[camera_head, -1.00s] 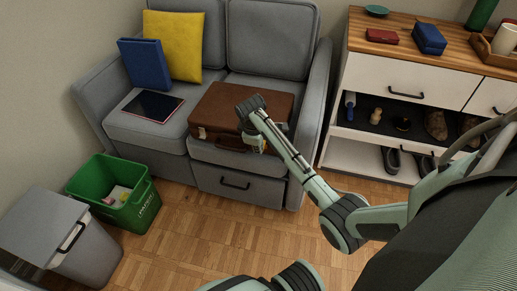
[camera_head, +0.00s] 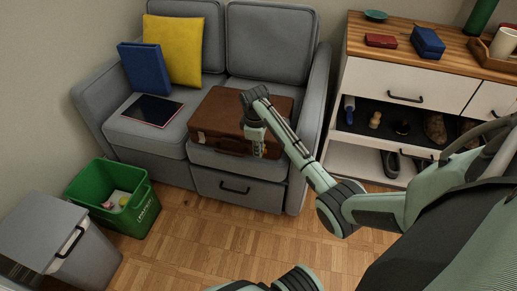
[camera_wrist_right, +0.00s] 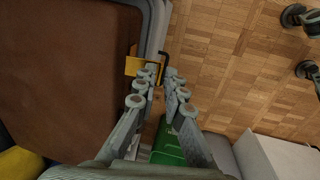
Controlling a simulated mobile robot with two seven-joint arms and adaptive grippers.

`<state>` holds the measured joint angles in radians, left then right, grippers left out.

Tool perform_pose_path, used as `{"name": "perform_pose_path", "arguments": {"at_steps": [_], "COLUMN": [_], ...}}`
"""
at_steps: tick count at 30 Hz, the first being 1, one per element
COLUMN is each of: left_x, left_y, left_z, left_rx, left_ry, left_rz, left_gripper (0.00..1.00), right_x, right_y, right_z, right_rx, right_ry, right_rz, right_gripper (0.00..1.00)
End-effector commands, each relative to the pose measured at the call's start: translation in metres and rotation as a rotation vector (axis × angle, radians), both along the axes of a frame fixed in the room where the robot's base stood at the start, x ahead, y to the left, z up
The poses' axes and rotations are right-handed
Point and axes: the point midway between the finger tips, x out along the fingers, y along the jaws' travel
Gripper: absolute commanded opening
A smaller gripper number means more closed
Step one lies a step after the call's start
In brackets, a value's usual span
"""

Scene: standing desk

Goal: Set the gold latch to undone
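A closed brown suitcase (camera_head: 222,115) lies on the grey sofa and fills the left of the right wrist view (camera_wrist_right: 70,70). The gold latch (camera_wrist_right: 138,67) sticks out at the suitcase's front edge in the right wrist view. In the head view my right gripper (camera_head: 258,150) points down in front of the suitcase's right front and largely covers that spot. In the right wrist view the fingers (camera_wrist_right: 162,74) are a little apart with nothing between them. One fingertip is beside the latch; I cannot tell whether they touch. My left gripper is out of view.
The sofa (camera_head: 160,145) also holds a blue book-like object (camera_head: 146,68), a tablet (camera_head: 152,109) and a yellow cushion (camera_head: 174,48). A green bin (camera_head: 135,217) and a grey bin (camera_head: 80,255) stand left. A cabinet (camera_head: 400,78) stands right. Floor before the sofa is clear.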

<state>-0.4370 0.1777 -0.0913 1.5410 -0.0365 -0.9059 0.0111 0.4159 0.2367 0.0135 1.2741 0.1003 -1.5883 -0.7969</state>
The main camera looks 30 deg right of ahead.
Motion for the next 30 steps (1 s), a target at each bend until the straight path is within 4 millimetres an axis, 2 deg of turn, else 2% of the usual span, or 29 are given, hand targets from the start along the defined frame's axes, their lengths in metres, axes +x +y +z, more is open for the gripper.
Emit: {"name": "perform_pose_path", "arguments": {"at_steps": [8, 11, 14, 24, 30], "left_x": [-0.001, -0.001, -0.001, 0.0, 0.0], "left_y": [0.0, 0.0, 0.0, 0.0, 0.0], "left_z": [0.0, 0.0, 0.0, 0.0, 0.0], "left_rx": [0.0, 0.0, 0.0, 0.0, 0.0], "left_ry": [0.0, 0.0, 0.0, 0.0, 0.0], "left_rz": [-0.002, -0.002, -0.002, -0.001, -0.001], "left_gripper": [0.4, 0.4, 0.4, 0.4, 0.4], "right_x": [0.0, 0.0, -0.001, -0.009, -0.011], "right_y": [0.0, 0.0, 0.002, 0.011, 0.013], "right_z": [0.001, 0.007, 0.022, 0.092, 0.114], "right_rx": [-0.001, 0.0, -0.001, -0.001, -0.002], "right_ry": [-0.002, -0.003, -0.005, -0.005, -0.003], "right_rz": [0.0, 0.0, 0.0, 0.0, -0.001], "right_gripper": [0.12, 0.12, 0.12, 0.12, 0.12]}}
